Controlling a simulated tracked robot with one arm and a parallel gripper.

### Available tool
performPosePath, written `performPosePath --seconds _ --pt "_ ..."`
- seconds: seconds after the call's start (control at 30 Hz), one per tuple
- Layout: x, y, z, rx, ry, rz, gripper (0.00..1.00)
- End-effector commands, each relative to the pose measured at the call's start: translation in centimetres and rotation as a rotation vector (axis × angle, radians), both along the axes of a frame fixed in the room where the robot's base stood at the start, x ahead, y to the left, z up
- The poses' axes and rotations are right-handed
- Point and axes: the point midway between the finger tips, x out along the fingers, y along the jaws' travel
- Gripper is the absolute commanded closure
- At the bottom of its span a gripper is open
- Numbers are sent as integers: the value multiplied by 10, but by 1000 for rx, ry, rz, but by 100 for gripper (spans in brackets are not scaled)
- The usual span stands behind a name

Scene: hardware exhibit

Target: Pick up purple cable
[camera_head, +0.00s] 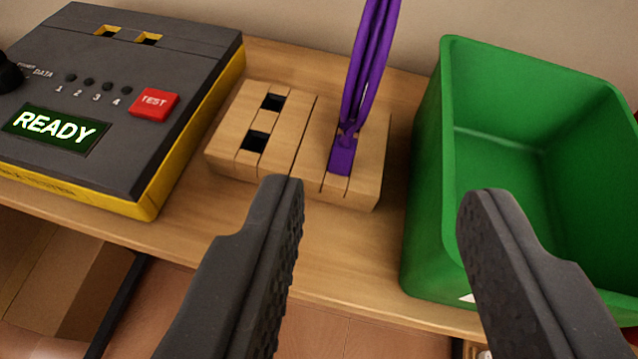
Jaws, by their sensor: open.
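The purple cable (367,65) rises from a wooden block (309,147) on the shelf, and its strands run up out of the top of the picture. Its purple plug (342,157) sits in a slot on the right part of the block. My gripper (383,190) is open and empty, with its two dark fingers spread in the foreground. The plug lies beyond the fingertips and between them as seen in the picture, nearer the left finger. No finger appears to touch the cable. The cable's upper end is out of view.
A black and yellow tester (110,100) with a READY screen (52,125) and a red TEST button (154,103) stands at left. An empty-looking green bin (432,180) stands close to the block's right. The wall is behind. Bare shelf lies in front of the block.

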Motion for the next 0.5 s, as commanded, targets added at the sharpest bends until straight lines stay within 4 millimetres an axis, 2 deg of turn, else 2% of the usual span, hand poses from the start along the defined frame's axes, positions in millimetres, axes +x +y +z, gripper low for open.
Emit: performPosePath --seconds 0.03,0.2,0.5 --pt "-2 2 -11 3 4 6 59" --pt "-2 4 -21 6 3 15 59" --pt "24 7 -33 6 7 14 59"
